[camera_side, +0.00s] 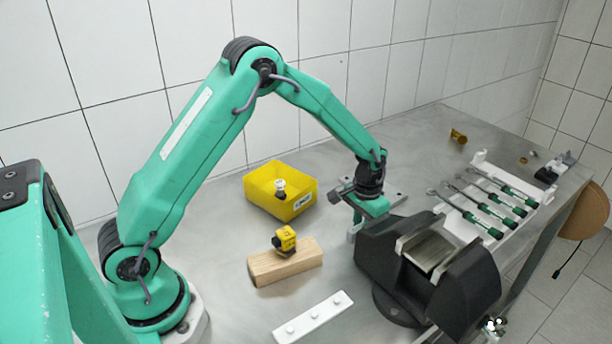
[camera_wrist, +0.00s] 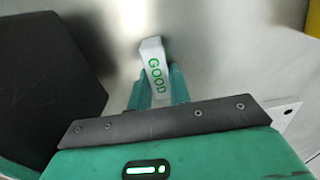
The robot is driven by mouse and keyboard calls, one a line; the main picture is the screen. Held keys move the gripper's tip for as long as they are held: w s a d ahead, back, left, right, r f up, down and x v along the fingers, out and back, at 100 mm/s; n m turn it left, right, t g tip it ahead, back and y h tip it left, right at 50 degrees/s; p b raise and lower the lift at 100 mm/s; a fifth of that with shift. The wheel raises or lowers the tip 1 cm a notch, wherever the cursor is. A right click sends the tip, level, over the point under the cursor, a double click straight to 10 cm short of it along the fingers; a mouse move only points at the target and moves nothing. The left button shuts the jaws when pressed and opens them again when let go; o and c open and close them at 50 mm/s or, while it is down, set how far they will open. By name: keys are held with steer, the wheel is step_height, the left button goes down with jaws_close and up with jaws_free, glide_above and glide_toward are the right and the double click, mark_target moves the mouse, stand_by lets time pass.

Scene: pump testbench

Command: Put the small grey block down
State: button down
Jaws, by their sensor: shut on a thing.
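The small grey block (camera_wrist: 155,67) shows in the wrist view as a pale grey piece with "GOOD" in green letters on its face. My gripper (camera_wrist: 160,84) is shut on it, with one green finger on either side and the block's far end sticking out beyond the fingertips. In the side view my gripper (camera_side: 354,229) points down low over the metal bench, between the yellow bin and the black vise. The block cannot be made out there. I cannot tell whether it touches the bench.
The black vise (camera_side: 380,246) stands close at right; a black body (camera_wrist: 45,85) fills the wrist view's left. A yellow bin (camera_side: 264,198), a wooden block (camera_side: 287,264) with a yellow piece, and a white strip (camera_side: 312,318) lie left. A tool rack (camera_side: 485,164) stands farther right.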

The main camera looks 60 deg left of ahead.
mark_target(360, 226)
steer(key=c, duration=1.3)
jaws_free()
step_height(360, 226, up, 12)
steer(key=shift+r, duration=0.15)
steer(key=s+a+r+t, duration=0.2)
steer(key=s+r+t, duration=0.1)
steer(key=s+r, duration=0.95)
steer(key=s+t, duration=0.2)
steer(key=s, duration=1.2)
steer(key=shift+a+f+t, duration=0.2)
steer(key=shift+a+t, duration=0.05)
steer(key=shift+t, duration=0.05)
